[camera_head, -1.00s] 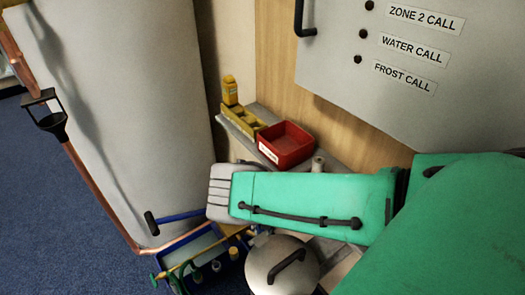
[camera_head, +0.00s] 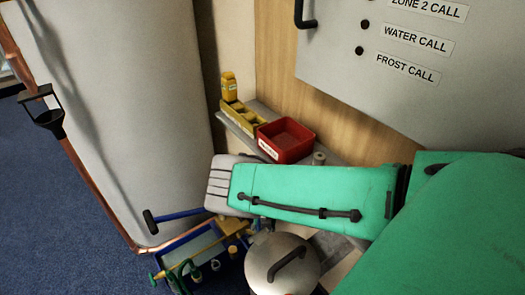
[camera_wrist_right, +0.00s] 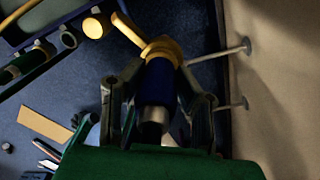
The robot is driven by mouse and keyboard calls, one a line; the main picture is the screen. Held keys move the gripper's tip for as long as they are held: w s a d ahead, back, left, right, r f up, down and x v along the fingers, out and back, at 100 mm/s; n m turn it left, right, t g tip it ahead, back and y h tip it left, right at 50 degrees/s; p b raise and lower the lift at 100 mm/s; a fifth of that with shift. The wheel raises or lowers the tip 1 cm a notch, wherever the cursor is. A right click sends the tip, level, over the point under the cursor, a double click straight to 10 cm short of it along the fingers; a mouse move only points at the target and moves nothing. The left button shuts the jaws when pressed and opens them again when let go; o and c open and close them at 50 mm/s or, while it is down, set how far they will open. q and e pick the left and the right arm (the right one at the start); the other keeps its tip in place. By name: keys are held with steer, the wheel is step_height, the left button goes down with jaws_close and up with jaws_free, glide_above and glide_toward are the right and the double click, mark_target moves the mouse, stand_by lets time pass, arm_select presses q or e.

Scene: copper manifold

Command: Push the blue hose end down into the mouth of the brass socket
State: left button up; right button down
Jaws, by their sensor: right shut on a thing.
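In the right wrist view, my right gripper (camera_wrist_right: 156,95) is shut on the blue hose end (camera_wrist_right: 157,78), one finger on each side. A grey metal piece shows at the near end of the hose. The far end meets the yellow brass socket (camera_wrist_right: 160,47); the hose hides most of its mouth, so I cannot tell how deep it sits. In the head view, my green right arm reaches in from the right; its grey wrist covers the fingers. A brass part (camera_head: 231,224) shows just below that wrist. My left gripper is not in view.
A blue tray (camera_head: 160,262) with fittings sits below the wrist, beside a round lidded pot (camera_head: 280,268). A blue bar with a black end (camera_head: 150,222) sticks out to the left. A red bin (camera_head: 286,140) stands on the shelf behind. A large pale cylinder (camera_head: 125,110) stands left.

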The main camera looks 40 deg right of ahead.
steer(key=shift+f, duration=0.15)
stand_by(0.3)
steer(key=c, duration=1.1)
jaws_free()
